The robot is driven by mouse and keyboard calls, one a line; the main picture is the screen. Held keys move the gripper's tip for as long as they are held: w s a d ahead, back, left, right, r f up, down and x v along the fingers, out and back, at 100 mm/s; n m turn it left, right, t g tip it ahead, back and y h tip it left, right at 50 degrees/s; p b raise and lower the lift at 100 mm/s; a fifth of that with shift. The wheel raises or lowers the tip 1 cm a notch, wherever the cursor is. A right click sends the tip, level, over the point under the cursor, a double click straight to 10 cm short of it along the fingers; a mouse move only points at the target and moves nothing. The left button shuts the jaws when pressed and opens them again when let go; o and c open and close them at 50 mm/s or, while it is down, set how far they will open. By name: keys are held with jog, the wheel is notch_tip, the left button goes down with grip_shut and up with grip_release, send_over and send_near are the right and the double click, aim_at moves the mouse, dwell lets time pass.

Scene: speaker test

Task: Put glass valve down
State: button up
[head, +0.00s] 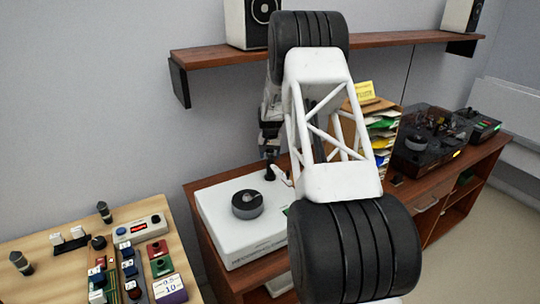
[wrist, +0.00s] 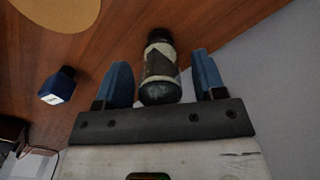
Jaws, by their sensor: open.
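In the wrist view, the glass valve (wrist: 160,68), a dark bottle-shaped piece with pale bands, is between the two blue fingers of my gripper (wrist: 163,72). The fingers are spread, with gaps visible on both sides of the valve. Brown wood lies behind it; I cannot tell whether the valve touches it. In the head view my arm covers the middle, my gripper is mostly hidden behind it, and I cannot make out this valve there.
A white device (head: 235,250) with a dark round knob (head: 247,204) stands on the brown cabinet. A light wood table (head: 60,250) at left holds switches, small modules and dark capped pieces. A shelf (head: 215,58) bears speakers. A blue-and-white piece (wrist: 58,86) is left of my fingers.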

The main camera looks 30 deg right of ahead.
jog(key=shift+r, duration=0.1)
jog(key=shift+r, duration=3.75)
